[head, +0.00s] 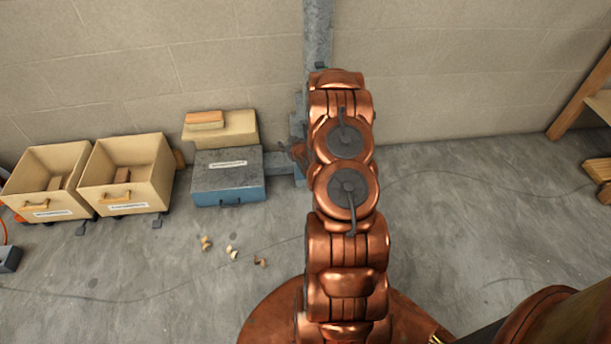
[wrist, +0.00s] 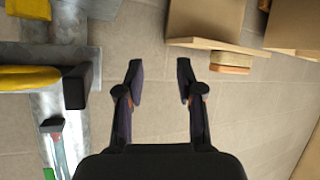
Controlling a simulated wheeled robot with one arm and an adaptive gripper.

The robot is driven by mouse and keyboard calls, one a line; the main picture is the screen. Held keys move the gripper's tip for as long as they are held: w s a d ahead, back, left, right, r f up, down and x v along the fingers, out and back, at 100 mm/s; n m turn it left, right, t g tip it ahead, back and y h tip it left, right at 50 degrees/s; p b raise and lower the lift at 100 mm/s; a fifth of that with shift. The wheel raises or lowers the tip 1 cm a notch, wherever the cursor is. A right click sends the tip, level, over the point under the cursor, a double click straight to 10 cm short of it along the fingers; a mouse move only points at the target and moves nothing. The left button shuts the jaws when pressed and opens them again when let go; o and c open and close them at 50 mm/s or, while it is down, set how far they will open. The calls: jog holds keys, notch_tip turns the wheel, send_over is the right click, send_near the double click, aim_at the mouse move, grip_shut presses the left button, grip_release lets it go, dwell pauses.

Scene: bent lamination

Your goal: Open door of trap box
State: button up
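A blue-grey box (head: 228,190) with a white label and a small dark latch low on its front sits on the floor against the wall in the head view. It may be the trap box, but I cannot read the label. Its front looks closed. My gripper (wrist: 160,75) is open and empty in the wrist view, its two dark fingers apart with bare wall between them. In the head view my copper arm hides the gripper, so its distance from the blue box cannot be told.
Two tan bins (head: 50,185) (head: 127,177) stand left of the blue box. A tan box (head: 225,128) carrying an orange block (head: 204,119) is behind it. A metal post (head: 318,35) rises by the wall. Small pale scraps (head: 232,253) lie in front.

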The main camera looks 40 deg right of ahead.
jog(key=s+d+f+m+t+h+b, duration=0.2)
jog(key=s+f+b, duration=0.25)
jog(key=f, duration=0.45)
jog(key=s+d+f+m+t+h+b, duration=0.15)
jog(key=s+f+b, duration=0.3)
jog(key=f, duration=0.45)
jog(key=shift+t+h, duration=0.25)
jog(key=shift+t, duration=0.1)
jog(key=shift+r+b+x, duration=0.2)
jog(key=shift+b+x, duration=0.95)
jog(key=shift+x, duration=2.3)
jog(key=shift+c, duration=0.3)
grip_shut()
jog(key=shift+w+a, duration=0.1)
jog(key=shift+a, duration=0.05)
jog(key=shift+a, duration=0.1)
